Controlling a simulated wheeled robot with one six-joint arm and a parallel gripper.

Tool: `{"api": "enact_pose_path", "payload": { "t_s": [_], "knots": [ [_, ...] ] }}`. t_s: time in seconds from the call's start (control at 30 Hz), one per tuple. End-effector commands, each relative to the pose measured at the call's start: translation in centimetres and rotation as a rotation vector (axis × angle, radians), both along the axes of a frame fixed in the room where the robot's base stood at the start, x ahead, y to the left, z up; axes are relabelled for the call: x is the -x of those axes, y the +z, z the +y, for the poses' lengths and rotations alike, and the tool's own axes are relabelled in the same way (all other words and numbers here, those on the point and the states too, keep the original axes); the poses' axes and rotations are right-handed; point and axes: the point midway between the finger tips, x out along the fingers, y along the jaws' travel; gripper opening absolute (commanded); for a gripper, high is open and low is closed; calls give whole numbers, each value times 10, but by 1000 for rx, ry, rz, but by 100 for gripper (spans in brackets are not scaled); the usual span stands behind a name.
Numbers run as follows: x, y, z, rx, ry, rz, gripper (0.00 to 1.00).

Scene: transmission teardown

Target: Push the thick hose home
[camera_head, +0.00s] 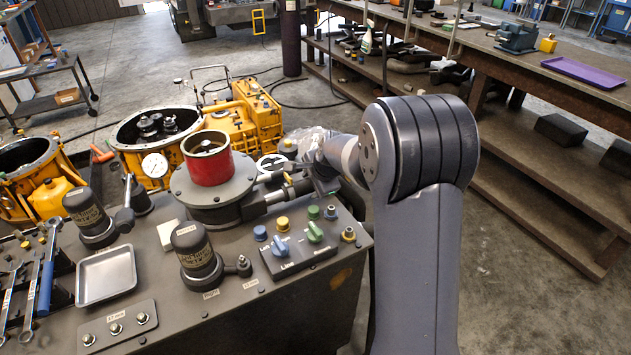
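A thick black hose-like piece (288,192) lies level at the right side of the dark round flanged fixture (182,186). I cannot tell for certain that it is the thick hose, or whether its end is fully seated. A red cylinder (208,160) stands upright on the fixture. My gripper (298,168) is just above and beside the black piece, to the right of the red cylinder. It is small and partly hidden by my own wrist. Whether its fingers are open or touch anything cannot be made out.
A panel with blue and green knobs (297,249) sits in front of the fixture. Black capped cylinders (197,250), a metal tray (106,275) and wrenches (46,274) share the bench. A round gauge (154,165) and yellow housings (254,112) stand behind.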

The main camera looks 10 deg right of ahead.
Motion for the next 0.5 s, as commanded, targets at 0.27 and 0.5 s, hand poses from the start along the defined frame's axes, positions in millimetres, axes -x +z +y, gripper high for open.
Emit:
{"api": "enact_pose_path", "payload": {
  "t_s": [0.27, 0.5],
  "knots": [
    [0, 2, -2, 2, -1, -4, 47],
    [15, 26, -7, 1, -2, -7, 47]
  ]
}}
